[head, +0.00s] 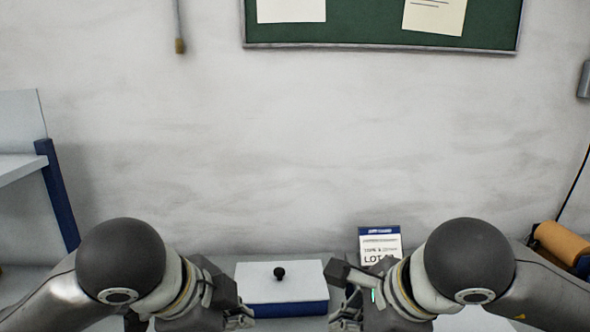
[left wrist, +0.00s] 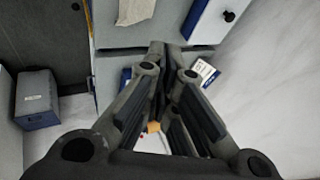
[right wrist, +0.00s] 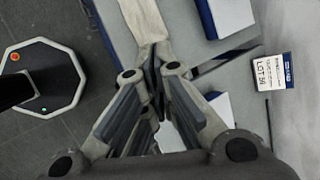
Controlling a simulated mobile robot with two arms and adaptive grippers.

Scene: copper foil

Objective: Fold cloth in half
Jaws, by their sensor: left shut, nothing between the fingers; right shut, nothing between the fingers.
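The cloth is a pale beige piece. It shows at the top of the left wrist view (left wrist: 135,11) and as a strip on the grey work surface in the right wrist view (right wrist: 143,20). Only part of it is in each view, so its full shape and any fold are hidden. My left gripper (head: 240,316) is shut and empty; its fingertips (left wrist: 165,50) appear apart from the cloth. My right gripper (head: 345,318) is shut and empty; its fingertips (right wrist: 160,68) appear close to the cloth strip's end, but I cannot tell whether they touch it.
A white-topped blue box with a black knob (head: 282,283) stands between my arms at the back. A LOT card (head: 380,245) stands right of it by the wall. An orange roll (head: 562,243) is at the far right. A grey bin (left wrist: 36,97) stands on the floor.

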